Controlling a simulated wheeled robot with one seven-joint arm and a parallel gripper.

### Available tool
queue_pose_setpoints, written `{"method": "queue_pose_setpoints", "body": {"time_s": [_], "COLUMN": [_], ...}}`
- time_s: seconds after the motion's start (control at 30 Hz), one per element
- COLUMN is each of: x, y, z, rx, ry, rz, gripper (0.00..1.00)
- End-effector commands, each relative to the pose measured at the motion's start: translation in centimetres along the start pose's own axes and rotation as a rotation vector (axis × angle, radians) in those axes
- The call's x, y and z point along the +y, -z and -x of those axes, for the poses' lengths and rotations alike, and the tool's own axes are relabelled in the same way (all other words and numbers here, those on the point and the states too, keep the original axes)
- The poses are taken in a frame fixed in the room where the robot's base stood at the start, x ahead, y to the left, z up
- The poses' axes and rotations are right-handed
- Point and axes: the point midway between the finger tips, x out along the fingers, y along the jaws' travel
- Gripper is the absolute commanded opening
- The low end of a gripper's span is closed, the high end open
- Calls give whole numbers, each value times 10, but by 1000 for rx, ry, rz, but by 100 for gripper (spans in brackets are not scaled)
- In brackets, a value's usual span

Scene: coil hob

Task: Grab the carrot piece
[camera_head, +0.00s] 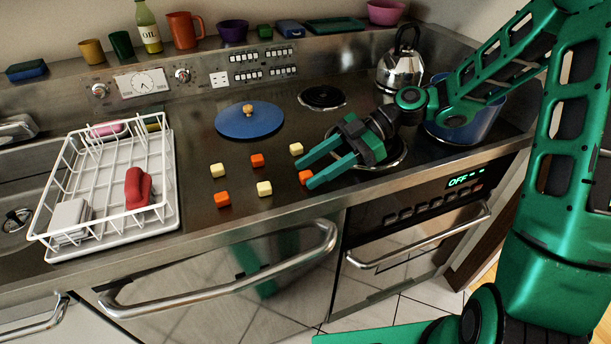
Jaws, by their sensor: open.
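Several small cubes lie on the dark hob top in two rows. The orange ones look like carrot pieces: one in the back row (257,160), one at the front left (222,199), and one at the front right (305,177). Pale yellow cubes (264,188) lie between them. My green gripper (304,172) is open, reaching in from the right. Its fingertips are at the front-right carrot piece, which shows between or just behind them. I cannot tell whether they touch it. Nothing is seen held.
A blue lid (249,121) lies behind the cubes. A white dish rack (110,235) with a red item stands at the left. A kettle (401,68) and a blue pot (462,125) stand at the right. Cups and an oil bottle (148,28) line the back ledge.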

Motion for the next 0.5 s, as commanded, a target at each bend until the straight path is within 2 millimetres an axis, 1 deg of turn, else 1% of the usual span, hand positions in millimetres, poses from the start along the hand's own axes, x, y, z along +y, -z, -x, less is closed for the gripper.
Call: {"method": "queue_pose_setpoints", "body": {"time_s": [0.23,0.27,0.3,0.37,0.4,0.43,0.5], "x": [0,0,0,0,0,0,0], "y": [0,0,0,0,0,0,0], "z": [-2,-2,-2,-2,-2,-2,-2], "rx": [0,0,0,0,0,0,0], "ry": [-1,0,0,0,0,0,0], "rz": [0,0,0,0,0,0,0], "gripper": [42,38,28,14,4,0,0]}}
